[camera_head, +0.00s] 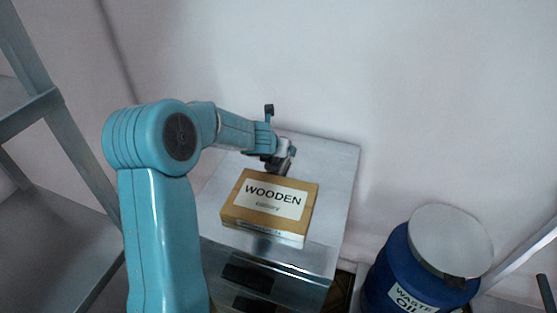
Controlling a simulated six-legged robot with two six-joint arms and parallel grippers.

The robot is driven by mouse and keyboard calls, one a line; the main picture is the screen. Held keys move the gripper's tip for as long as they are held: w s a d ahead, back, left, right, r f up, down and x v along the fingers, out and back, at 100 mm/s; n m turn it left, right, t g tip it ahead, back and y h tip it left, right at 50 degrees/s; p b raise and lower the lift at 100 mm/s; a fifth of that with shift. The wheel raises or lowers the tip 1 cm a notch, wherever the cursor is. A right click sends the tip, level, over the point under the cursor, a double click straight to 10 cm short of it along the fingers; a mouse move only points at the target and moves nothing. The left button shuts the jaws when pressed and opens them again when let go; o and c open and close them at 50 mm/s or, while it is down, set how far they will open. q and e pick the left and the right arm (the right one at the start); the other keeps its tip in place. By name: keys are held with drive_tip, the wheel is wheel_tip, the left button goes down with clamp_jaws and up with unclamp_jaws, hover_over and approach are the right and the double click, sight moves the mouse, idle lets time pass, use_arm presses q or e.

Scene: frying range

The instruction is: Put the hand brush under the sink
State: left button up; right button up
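My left arm reaches in from the lower left over a metal cabinet (335,185). My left gripper (281,160) is low over the cabinet top, just behind a wooden cutlery box. Its fingers are small and partly hidden by the wrist, so I cannot tell whether they are open or hold anything. I cannot make out a hand brush or a sink in this view. My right gripper is not in view.
The wooden cutlery box (270,205) lies on the cabinet top near its front edge. A blue waste oil drum (392,262) with a grey lid stands to the right. A metal shelf rack (45,105) is at the left. A plain wall closes off the back.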

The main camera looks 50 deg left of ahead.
use_arm(q)
drive_tip(key=shift+w+a+f, duration=0.2)
drive_tip(key=shift+w+f, duration=0.1)
drive_tip(key=shift+s+r, duration=0.1)
drive_tip(key=shift+c, duration=0.9)
drive_tip(key=c, duration=1.1)
